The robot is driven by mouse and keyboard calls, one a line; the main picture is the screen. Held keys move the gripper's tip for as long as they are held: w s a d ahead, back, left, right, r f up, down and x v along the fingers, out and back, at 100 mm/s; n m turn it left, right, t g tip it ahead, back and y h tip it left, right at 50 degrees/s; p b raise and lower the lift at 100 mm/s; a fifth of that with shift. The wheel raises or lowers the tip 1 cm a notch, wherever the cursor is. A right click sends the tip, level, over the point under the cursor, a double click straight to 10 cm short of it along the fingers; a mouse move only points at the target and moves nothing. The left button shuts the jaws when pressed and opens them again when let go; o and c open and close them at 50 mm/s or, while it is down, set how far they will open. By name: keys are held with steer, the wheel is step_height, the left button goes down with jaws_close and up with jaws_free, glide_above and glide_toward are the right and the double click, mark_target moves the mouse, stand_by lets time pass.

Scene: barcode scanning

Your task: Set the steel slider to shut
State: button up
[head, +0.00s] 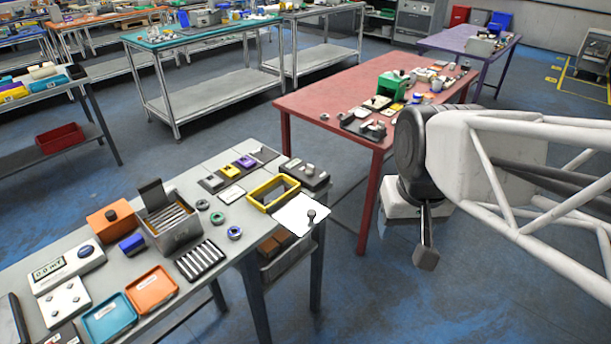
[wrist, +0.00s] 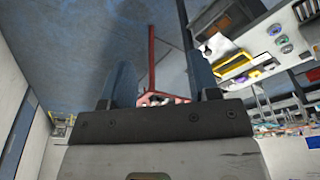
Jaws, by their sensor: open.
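A dark strip (head: 238,172) with small coloured blocks lies near the back edge of the grey workbench in the head view. Its grey block (head: 213,181) looks most like the steel slider, beside a yellow block (head: 229,171) and a purple block (head: 245,162). It is too small to tell whether it is shut. My gripper (head: 426,258) hangs over the floor to the right of the bench, well apart from the strip. In the wrist view my gripper (wrist: 162,75) is open, with nothing between its two fingers.
A red table (head: 330,90) with small parts stands behind. Floor is free between bench and arm.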

steer(key=w+a+f+g, duration=0.1)
steer(key=w+a+g, duration=0.1)
steer(key=w, duration=0.7)
steer(key=g, duration=0.5)
glide_toward(312, 211)
steer(key=shift+s+f, duration=0.45)
steer(key=shift+f, duration=0.1)
steer(key=shift+f, duration=0.1)
steer(key=shift+x, duration=3.8)
